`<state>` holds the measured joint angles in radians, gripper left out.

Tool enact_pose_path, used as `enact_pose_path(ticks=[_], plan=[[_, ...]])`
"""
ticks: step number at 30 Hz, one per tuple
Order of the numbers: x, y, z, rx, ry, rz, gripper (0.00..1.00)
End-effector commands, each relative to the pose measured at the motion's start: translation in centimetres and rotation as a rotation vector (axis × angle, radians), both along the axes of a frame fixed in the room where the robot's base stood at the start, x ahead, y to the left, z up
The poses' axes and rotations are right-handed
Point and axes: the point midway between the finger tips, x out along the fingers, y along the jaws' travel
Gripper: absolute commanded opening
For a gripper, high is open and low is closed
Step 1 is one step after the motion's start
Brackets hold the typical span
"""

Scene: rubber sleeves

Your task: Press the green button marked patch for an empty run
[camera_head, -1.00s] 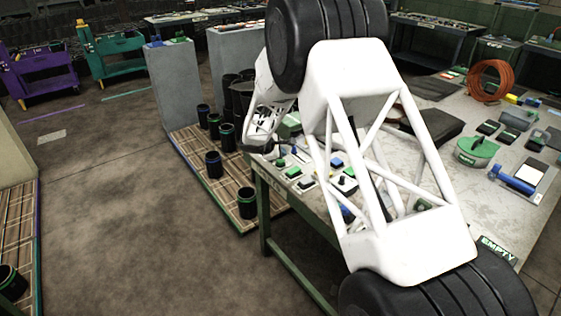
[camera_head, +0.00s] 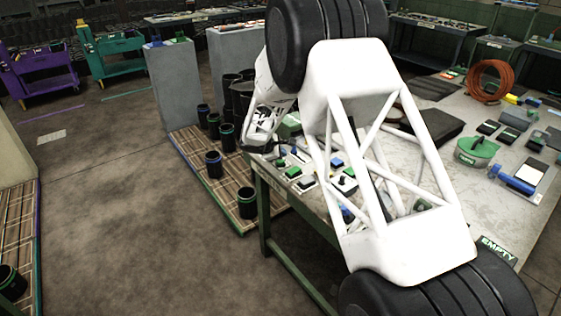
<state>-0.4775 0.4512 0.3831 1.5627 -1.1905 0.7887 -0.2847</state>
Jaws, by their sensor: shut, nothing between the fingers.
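Several small button boxes stand on the near left part of the grey worktable (camera_head: 455,210). My gripper (camera_head: 256,146) is small and partly hidden at the table's left corner, left of and beyond these buttons. It is shut and empty. I cannot tell its height above the table. My white arm hides part of the boxes.
A blue-topped box (camera_head: 337,162) stands among the buttons. An EMPTY sign (camera_head: 497,250) is at the table's near right. Black sleeves (camera_head: 213,164) stand on a wooden pallet, left.

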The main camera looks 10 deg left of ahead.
Motion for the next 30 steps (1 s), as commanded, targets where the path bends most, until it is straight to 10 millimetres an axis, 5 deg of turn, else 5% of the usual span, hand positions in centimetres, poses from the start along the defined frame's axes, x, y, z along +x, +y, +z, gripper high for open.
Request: enact_pose_path(ticks=[30], plan=[[0.0, 0.0, -0.86, 0.0, 0.0, 0.0, 0.0]])
